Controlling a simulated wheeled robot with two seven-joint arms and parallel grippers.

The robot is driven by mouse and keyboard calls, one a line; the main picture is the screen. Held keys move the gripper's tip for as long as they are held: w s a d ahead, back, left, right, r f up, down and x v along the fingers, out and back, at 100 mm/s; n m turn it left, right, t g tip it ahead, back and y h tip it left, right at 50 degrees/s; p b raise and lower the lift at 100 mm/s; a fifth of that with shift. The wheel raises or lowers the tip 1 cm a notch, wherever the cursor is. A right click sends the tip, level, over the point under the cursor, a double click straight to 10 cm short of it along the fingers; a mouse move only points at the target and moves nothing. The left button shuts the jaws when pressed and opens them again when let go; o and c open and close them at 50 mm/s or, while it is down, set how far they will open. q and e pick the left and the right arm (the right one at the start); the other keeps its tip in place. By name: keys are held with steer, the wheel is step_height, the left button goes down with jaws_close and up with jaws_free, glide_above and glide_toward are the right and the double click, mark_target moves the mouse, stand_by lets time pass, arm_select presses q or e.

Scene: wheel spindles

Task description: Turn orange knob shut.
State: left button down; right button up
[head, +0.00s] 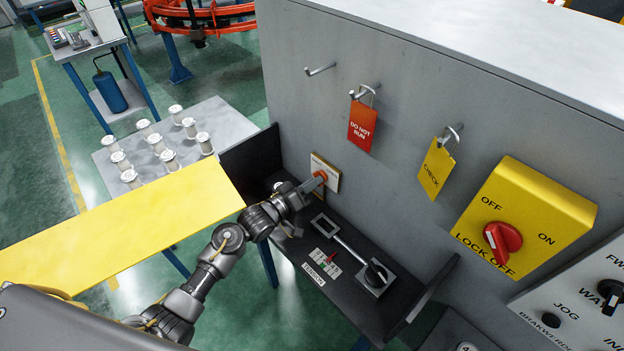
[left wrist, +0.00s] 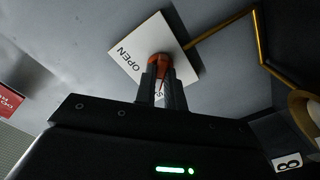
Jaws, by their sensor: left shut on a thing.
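The orange knob (head: 321,176) sits on a white plate (head: 326,165) on the grey cabinet wall. In the left wrist view the orange knob (left wrist: 158,66) shows in front of the white plate (left wrist: 135,52), which bears the word OPEN; a second word is mostly hidden behind my fingers. My left gripper (head: 314,182) reaches the knob from the left and is shut on it; in the left wrist view its two fingers (left wrist: 161,82) lie on both sides of the knob. My right gripper is not in view.
A dark shelf with a lever (head: 350,250) lies below the knob. Red (head: 362,125) and yellow (head: 437,168) tags hang on hooks to the right, beside a yellow switch box (head: 535,200) with a red knob. A yellow board (head: 120,225) and several white spools (head: 160,145) are at left.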

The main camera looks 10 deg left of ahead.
arm_select(q)
steer(key=shift+n, duration=0.3)
steer(key=c, duration=1.5)
jaws_free()
steer(key=b+v, duration=0.2)
steer(key=v, duration=0.8)
steer(key=shift+s+a, duration=0.25)
steer(key=shift+s, duration=0.1)
